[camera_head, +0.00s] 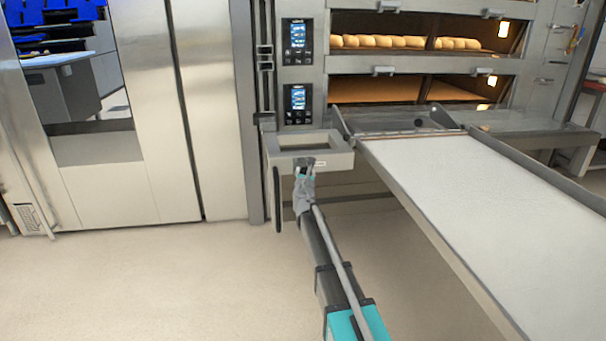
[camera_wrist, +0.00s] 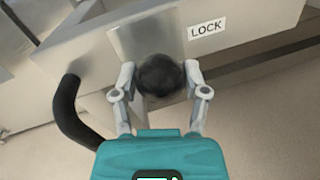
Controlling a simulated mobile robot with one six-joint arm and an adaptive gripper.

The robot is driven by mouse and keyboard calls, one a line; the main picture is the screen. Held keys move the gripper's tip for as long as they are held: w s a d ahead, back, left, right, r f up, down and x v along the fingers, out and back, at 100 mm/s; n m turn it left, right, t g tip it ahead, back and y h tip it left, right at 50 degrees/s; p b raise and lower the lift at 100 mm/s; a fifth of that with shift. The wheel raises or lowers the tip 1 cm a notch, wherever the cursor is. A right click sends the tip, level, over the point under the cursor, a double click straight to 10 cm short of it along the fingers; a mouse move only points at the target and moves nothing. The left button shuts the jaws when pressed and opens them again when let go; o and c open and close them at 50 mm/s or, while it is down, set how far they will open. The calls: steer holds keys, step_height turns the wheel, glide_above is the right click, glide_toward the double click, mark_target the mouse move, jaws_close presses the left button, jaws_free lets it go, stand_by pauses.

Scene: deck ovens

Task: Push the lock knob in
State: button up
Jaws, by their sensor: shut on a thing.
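The lock knob (camera_wrist: 160,75) is a dark round ball in the wrist view, in front of a metal plate beside a white label reading LOCK (camera_wrist: 207,28). My gripper (camera_wrist: 160,82) has its two grey fingers shut on the knob, one on each side. In the head view my gripper (camera_head: 304,172) is at the front of a grey metal frame (camera_head: 335,161) beside the loader; the knob is too small and covered to make out there. How far the knob stands out from the plate cannot be told.
A long white loader belt (camera_head: 490,210) with raised side rails lies to the right. Deck ovens with loaves (camera_head: 400,42) stand behind, with control panels (camera_head: 297,102) at their left. A black curved handle (camera_wrist: 67,100) is close left of my gripper. The floor at front left is clear.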

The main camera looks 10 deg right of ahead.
jaws_close()
steer(key=shift+w, duration=1.35)
steer(key=o, duration=1)
jaws_free()
steer(key=shift+s, duration=0.1)
steer(key=s, duration=0.4)
steer(key=s+a, duration=0.1)
steer(key=s, duration=0.2)
steer(key=s+a, duration=0.1)
steer(key=s, duration=0.3)
steer(key=shift+s+a, duration=0.15)
steer(key=shift+s, duration=0.15)
